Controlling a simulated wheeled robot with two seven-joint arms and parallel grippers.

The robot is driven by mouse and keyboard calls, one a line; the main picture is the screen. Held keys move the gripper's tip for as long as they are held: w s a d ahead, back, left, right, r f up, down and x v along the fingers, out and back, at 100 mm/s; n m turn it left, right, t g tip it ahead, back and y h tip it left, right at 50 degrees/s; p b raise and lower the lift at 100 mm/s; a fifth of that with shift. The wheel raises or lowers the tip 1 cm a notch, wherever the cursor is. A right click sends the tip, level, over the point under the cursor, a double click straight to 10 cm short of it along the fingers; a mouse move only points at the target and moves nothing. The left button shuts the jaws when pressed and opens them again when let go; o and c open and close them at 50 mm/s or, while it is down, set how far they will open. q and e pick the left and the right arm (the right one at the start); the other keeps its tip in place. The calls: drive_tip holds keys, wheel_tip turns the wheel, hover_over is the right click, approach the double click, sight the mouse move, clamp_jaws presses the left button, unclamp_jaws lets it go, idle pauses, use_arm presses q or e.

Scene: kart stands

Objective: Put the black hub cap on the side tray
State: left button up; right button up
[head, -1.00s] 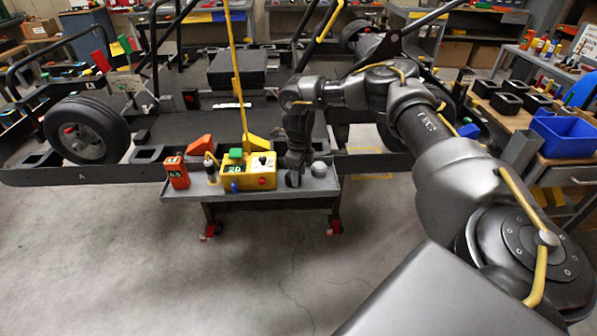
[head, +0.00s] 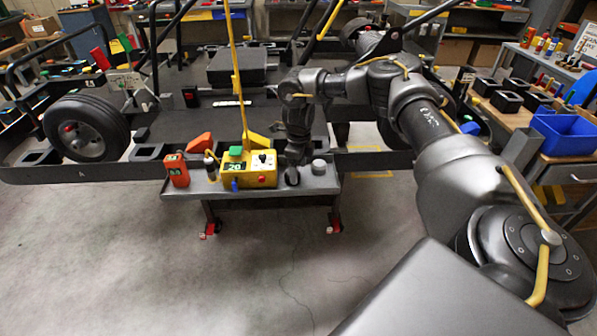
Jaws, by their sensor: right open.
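The grey side tray (head: 325,184) is a narrow shelf on a small stand in front of the kart. A small dark round thing (head: 292,178), which looks like the black hub cap, lies on the tray right of the yellow control box. My right gripper (head: 295,162) points down just above and behind it, open. Its fingers are small and dark, and they partly hide the area behind the cap. My left gripper is not in view.
On the tray stand an orange meter (head: 176,170), a small dark bottle (head: 210,166), a yellow control box (head: 262,170) and a grey knob-like cylinder (head: 319,167). The kart wheel (head: 86,128) is at left. A blue bin (head: 563,133) sits on the right bench. The front floor is clear.

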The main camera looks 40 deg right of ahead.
sight(299, 173)
wheel_tip(299, 173, up, 11)
idle(0.3)
drive_tip(key=shift+f, duration=0.15)
idle(0.4)
